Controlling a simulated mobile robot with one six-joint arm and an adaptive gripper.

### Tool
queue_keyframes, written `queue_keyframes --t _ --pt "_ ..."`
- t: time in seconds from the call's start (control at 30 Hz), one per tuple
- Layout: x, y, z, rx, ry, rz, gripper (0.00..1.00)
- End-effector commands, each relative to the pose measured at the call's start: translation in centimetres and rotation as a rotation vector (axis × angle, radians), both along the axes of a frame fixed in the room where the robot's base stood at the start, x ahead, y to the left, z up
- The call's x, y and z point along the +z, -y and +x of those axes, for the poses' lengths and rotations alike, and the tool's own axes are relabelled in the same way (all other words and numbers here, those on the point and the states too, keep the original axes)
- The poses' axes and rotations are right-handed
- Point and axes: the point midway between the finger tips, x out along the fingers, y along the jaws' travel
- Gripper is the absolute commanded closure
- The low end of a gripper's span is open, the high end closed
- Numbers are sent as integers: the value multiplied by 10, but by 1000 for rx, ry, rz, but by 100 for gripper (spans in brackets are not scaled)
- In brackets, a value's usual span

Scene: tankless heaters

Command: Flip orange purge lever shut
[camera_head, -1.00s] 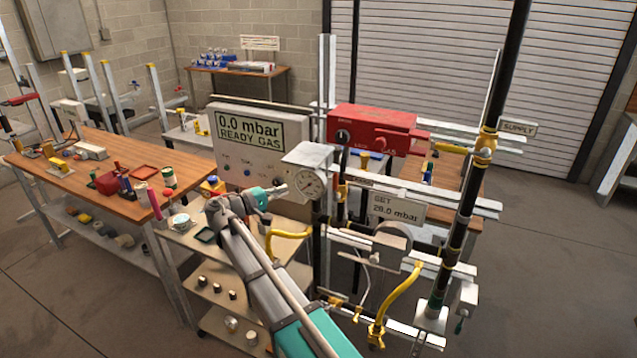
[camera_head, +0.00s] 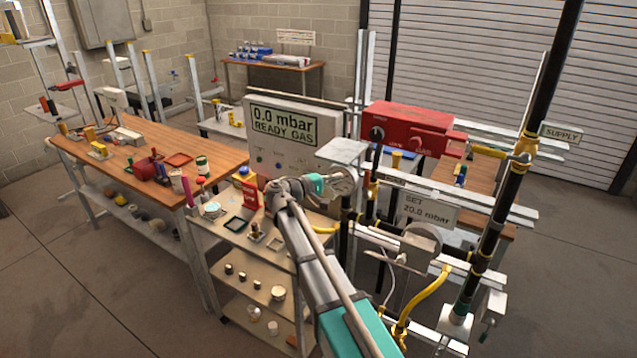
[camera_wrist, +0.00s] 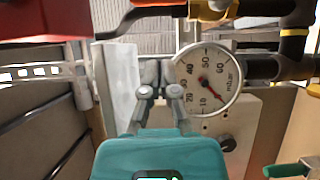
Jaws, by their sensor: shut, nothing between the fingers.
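An orange-yellow piece (camera_wrist: 212,9) shows at the top edge of the wrist view, beside dark pipework and above the gauge. I cannot tell whether it is the purge lever. In the head view a small orange-yellow fitting (camera_head: 373,187) stands just right of the gauge, too small to identify as the lever. My gripper (camera_wrist: 160,76) is shut and empty, its fingertips close together left of the round gauge (camera_wrist: 209,80) in the wrist view. In the head view my gripper (camera_head: 331,183) overlaps the gauge (camera_head: 346,182); contact cannot be told.
A red box (camera_head: 408,128) is above and right of the gauge. The display panel (camera_head: 290,137) reads 0.0 mbar, READY GAS. A supply pipe (camera_head: 505,185) and a yellow hose (camera_head: 425,300) are to the right. A shelved cart (camera_head: 268,262) stands at lower left.

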Motion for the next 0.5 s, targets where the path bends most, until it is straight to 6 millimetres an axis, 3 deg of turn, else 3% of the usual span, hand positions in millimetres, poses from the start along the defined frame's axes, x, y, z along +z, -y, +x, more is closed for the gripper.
queue_keyframes --t 0.13,0.5 --pt "0 22 10 -2 0 0 100" --pt "0 54 -5 0 0 0 100"
